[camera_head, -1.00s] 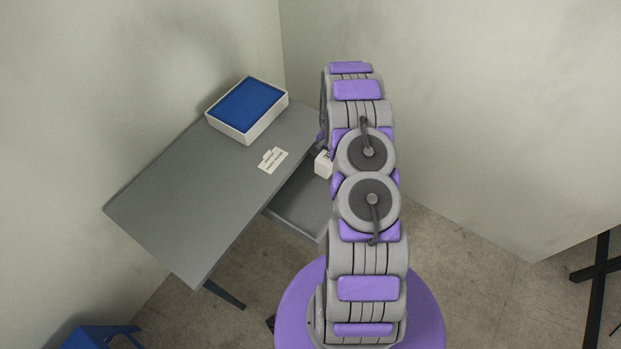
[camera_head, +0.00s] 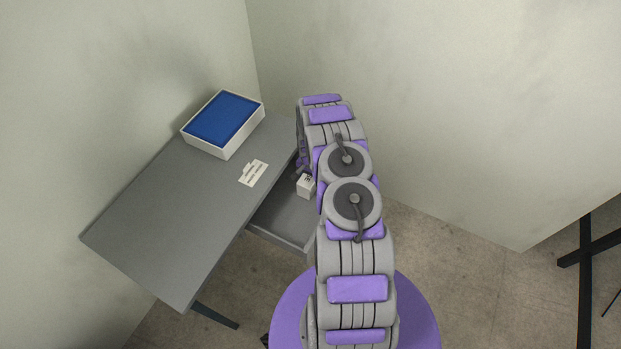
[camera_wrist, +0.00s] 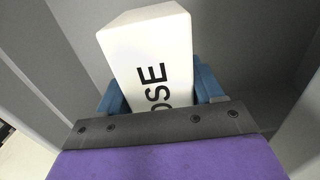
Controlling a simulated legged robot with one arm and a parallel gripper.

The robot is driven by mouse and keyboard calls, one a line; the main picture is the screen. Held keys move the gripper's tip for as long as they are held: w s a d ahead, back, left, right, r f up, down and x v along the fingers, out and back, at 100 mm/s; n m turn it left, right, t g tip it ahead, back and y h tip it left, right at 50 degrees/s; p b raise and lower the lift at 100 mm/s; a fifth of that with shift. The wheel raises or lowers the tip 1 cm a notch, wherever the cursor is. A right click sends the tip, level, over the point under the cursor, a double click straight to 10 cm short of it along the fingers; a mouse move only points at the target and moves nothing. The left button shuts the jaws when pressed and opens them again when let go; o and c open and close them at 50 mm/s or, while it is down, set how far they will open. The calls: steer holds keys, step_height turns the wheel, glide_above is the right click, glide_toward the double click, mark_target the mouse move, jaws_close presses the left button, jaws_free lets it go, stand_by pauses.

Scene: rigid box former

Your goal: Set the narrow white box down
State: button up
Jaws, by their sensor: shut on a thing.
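The narrow white box (camera_wrist: 150,55) has black lettering, part of which reads "OSE". In the wrist view it sits between the two blue fingers of my gripper (camera_wrist: 160,98), which is shut on it. In the head view the white box (camera_head: 306,186) shows at the left side of my arm, above or within the open drawer (camera_head: 285,217) of the grey desk. My arm hides part of the drawer and most of the gripper. I cannot tell whether the box touches the drawer floor.
The grey desk top (camera_head: 165,225) is mostly clear. A white tray with a blue inside (camera_head: 222,118) stands at its back, and a flat white cut-out piece (camera_head: 254,172) lies near its right edge. Walls close in behind. Dark metal legs (camera_head: 585,260) stand at far right.

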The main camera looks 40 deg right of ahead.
steer(key=o, duration=1.2)
step_height(320, 180, up, 12)
steer(key=shift+a+f+p, duration=0.1)
steer(key=shift+p, duration=1.05)
steer(key=s+a+r+n, duration=0.35)
steer(key=a+r, duration=0.65)
steer(key=r, duration=0.4)
steer(key=s+a+r+n, duration=0.4)
steer(key=a+r, duration=0.5)
steer(key=r, duration=0.6)
steer(key=s+a+r+n, duration=0.2)
steer(key=s+a+r, duration=0.1)
steer(key=s, duration=0.5)
steer(key=s+a+r+n+g, duration=0.1)
steer(key=s+a+r+n, duration=0.1)
steer(key=s+a, duration=0.3)
steer(key=s+a+r+n, duration=0.2)
steer(key=s+a+r, duration=0.2)
steer(key=s, duration=0.9)
steer(key=shift+s+r+g, duration=0.15)
steer(key=shift+r+g, duration=0.25)
steer(key=shift+r, duration=0.15)
